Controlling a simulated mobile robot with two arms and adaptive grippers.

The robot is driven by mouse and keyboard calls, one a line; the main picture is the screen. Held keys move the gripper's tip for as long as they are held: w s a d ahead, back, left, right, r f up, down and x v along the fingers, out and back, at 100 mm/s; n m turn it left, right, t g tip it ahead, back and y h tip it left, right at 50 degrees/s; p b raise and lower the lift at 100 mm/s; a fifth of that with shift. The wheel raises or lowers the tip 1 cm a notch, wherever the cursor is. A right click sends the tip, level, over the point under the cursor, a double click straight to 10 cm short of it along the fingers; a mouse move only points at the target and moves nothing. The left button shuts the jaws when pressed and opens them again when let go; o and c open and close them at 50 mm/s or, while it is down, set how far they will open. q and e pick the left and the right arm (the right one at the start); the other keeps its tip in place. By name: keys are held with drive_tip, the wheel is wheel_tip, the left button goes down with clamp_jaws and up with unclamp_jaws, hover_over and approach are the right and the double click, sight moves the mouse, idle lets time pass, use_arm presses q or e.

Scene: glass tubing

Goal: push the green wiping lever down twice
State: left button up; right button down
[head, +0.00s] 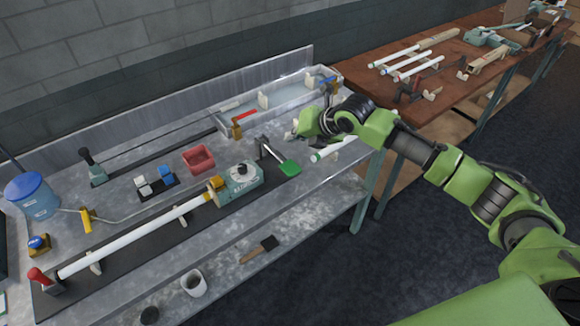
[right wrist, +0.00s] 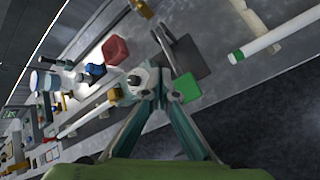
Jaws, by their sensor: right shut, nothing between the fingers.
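The green wiping lever's flat green pad (head: 290,168) sticks out toward the bench's front edge, joined to a dark arm and upright. In the right wrist view the green pad (right wrist: 186,88) shows just right of the fingertips, below dark grey plates (right wrist: 188,55). My right gripper (head: 297,132) is shut and empty. In the head view it appears above and to the right of the lever. In the right wrist view its fingers (right wrist: 148,82) meet at the tips; I cannot tell whether they touch the lever. My left gripper is not in view.
A teal machine with a white dial (head: 239,172) stands left of the lever, with a long white tube (head: 140,235) leading into it. A green-ended white tube (head: 335,148) lies to the right. A red bin (head: 198,158) and a blue-lidded bucket (head: 34,195) stand farther left.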

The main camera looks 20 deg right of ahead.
drive_tip(key=b, duration=0.7)
hover_over(296, 171)
drive_tip(key=w, duration=0.1)
drive_tip(key=f, duration=0.7)
drive_tip(key=shift+w+a, duration=0.2)
drive_tip(key=shift+a, duration=0.15)
drive_tip(key=shift+f, duration=0.9)
drive_tip(key=shift+f, duration=0.15)
drive_tip(key=shift+f, duration=0.3)
drive_tip(key=shift+f+b, duration=1.35)
drive_tip(key=shift+f, duration=1)
idle(1.1)
drive_tip(key=shift+r, duration=0.1)
idle(0.4)
drive_tip(key=shift+r+p, duration=2.35)
drive_tip(key=shift+r, duration=0.35)
